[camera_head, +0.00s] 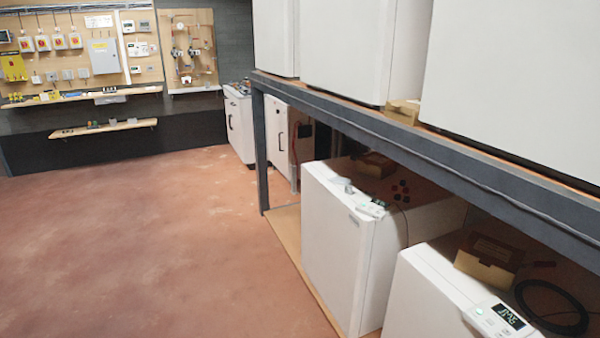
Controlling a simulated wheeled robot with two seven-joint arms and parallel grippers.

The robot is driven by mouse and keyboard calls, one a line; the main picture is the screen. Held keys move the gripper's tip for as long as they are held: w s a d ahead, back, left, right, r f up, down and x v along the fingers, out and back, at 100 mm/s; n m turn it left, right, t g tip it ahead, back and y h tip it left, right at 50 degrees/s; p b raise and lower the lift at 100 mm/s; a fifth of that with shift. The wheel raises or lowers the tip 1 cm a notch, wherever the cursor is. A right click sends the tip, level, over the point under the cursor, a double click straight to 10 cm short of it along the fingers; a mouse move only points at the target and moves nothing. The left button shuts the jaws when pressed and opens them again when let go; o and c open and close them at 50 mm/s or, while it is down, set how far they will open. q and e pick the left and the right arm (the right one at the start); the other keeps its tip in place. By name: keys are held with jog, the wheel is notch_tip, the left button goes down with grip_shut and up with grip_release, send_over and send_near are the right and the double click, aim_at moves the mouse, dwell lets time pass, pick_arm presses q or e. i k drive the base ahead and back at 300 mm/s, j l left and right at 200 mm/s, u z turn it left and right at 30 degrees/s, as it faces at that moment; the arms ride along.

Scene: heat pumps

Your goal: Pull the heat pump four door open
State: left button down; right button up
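Several white heat pump units stand along a dark metal rack at the right in the head view. A lower white unit (340,240) has its broad front facing the floor area and a small control panel (372,208) on its top edge. Another lower unit (440,290) is nearer, with a lit display (508,316). Large white units (345,45) stand on the upper shelf. The fronts in view look shut. I cannot tell which unit is number four. Neither of my grippers is in view.
The rack's dark beam (400,145) and post (260,150) border the units. The reddish floor (150,240) to the left is clear. White cabinets (240,120) stand farther back. Boards with switches (85,50) and narrow shelves (103,127) are on the back wall.

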aim_at(332, 238)
jog(key=i+j+u, duration=0.35)
jog(key=i, duration=0.65)
jog(key=i+u, duration=0.35)
jog(key=i, duration=0.65)
jog(key=i+j+z, duration=0.15)
jog(key=i+z, duration=0.2)
jog(key=i, duration=0.2)
jog(key=i+j+z, duration=0.35)
jog(key=i, duration=0.2)
jog(key=i+j+z, duration=0.4)
jog(key=i, duration=0.15)
